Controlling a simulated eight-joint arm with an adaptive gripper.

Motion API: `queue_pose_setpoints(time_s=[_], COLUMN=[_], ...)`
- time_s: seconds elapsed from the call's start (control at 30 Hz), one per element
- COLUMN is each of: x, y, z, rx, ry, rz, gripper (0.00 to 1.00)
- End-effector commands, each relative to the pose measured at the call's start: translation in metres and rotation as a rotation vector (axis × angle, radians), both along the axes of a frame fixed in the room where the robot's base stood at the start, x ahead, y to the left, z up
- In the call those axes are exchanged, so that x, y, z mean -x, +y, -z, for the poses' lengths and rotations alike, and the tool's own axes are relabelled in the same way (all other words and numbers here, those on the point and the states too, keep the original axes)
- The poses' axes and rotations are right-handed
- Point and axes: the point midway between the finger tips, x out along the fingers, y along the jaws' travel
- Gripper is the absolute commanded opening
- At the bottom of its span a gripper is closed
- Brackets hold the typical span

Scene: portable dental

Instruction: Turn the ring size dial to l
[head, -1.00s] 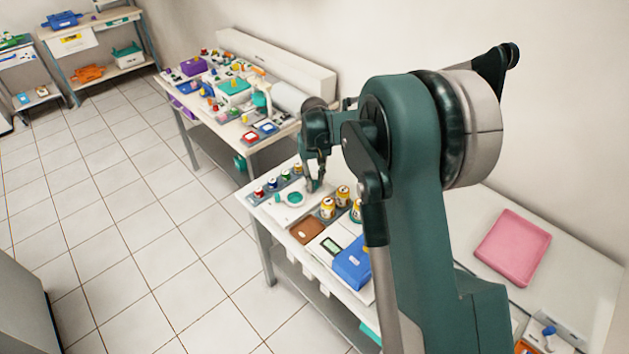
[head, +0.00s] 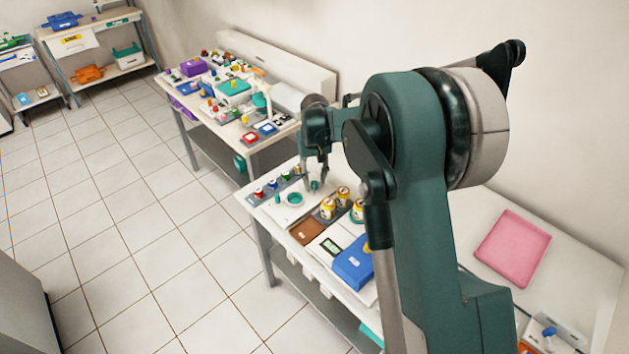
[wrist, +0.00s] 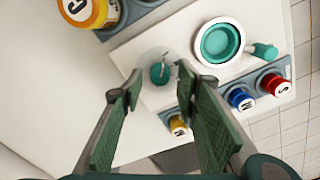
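A small teal knob (wrist: 158,73) with a thin dark pointer sits on a clear round disc on a white board (wrist: 152,43); it looks like the dial. It also shows as a teal spot (head: 314,185) below my gripper in the head view. My gripper (wrist: 158,80) is open, with its two green-padded fingers apart on either side of the knob in the wrist view. I see no contact with the knob. Size letters around the dial are not readable.
A round teal dish with white rim (wrist: 220,42) and a teal peg (wrist: 264,51) are right of the knob. Lettered blue (wrist: 240,98), red (wrist: 275,84) and yellow (wrist: 178,125) caps line the board's edge. A yellow can (wrist: 88,12) stands at upper left.

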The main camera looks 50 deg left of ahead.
Motion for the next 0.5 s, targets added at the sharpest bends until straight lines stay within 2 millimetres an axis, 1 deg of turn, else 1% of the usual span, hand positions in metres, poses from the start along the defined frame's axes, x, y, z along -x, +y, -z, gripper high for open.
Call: queue_pose_setpoints(time_s=[0.5], x=[0.000], y=[0.000], z=[-0.077], rx=[0.000], ry=[0.000], rz=[0.000], gripper=[0.32])
